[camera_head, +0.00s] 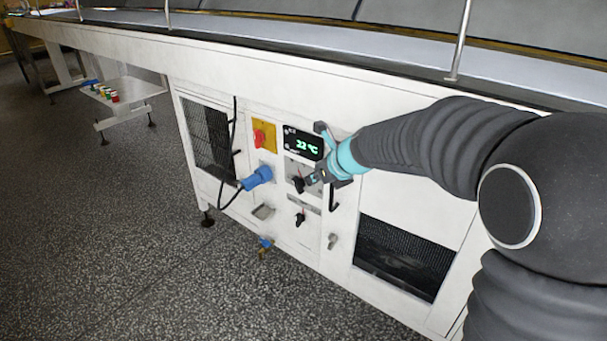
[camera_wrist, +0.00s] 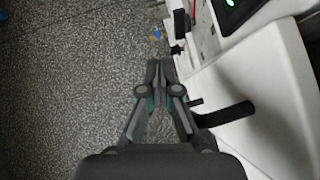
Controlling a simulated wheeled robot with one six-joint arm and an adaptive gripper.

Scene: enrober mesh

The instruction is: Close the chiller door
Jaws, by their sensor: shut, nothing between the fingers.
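The chiller door appears to be the white panel (camera_head: 415,205) with a dark mesh grille (camera_head: 405,256) low in the machine's side. A black bar handle (camera_head: 333,197) stands near its left edge. In the wrist view the white panel (camera_wrist: 268,85) fills the right side, and the black handle (camera_wrist: 228,115) lies just right of my fingers. How far the door is open cannot be told. My gripper (camera_head: 306,184) is shut and empty in front of the controls, left of the handle. In the wrist view its fingertips (camera_wrist: 159,66) meet over the floor, apart from the panel.
A lit temperature display (camera_head: 303,142), a red knob on a yellow plate (camera_head: 263,137) and a blue plug (camera_head: 257,178) with a black cable sit left of the door. A small low table (camera_head: 125,88) stands at the left. The speckled floor (camera_head: 110,220) in front is clear.

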